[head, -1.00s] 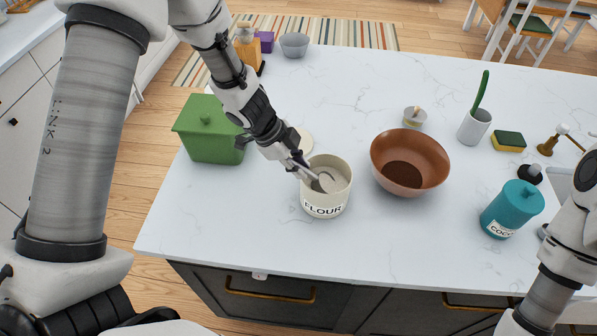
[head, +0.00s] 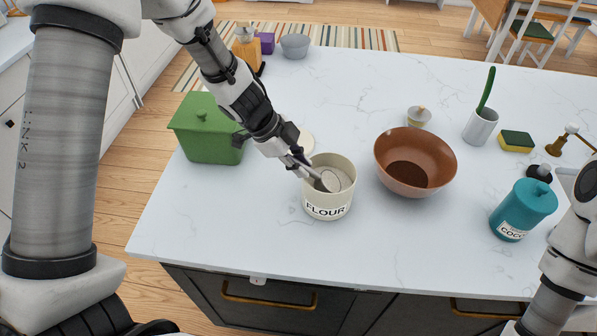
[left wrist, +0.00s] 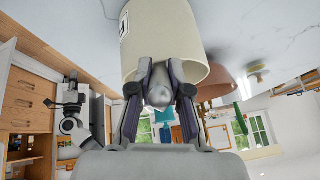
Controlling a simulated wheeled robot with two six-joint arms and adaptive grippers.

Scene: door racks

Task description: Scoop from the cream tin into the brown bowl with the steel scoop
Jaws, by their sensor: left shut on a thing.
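The cream tin (head: 328,203), labelled FLOUR, stands open and upright on the counter. My left gripper (head: 309,173) is shut on the steel scoop (head: 330,181) at the tin's mouth. The scoop's round bowl shows inside the rim with pale matter in or behind it; I cannot tell which. In the left wrist view the fingers (left wrist: 160,95) are closed around the scoop beside the tin (left wrist: 165,45). The brown bowl (head: 428,156) stands right of the tin, with a dark brown patch at its bottom. My right gripper is not in view.
A green lidded box (head: 205,130) stands left of the tin. A teal COCOA tin (head: 523,207) is at the right. A small cup (head: 418,117), a white pot (head: 480,127) and a sponge (head: 516,141) stand behind. The counter front is clear.

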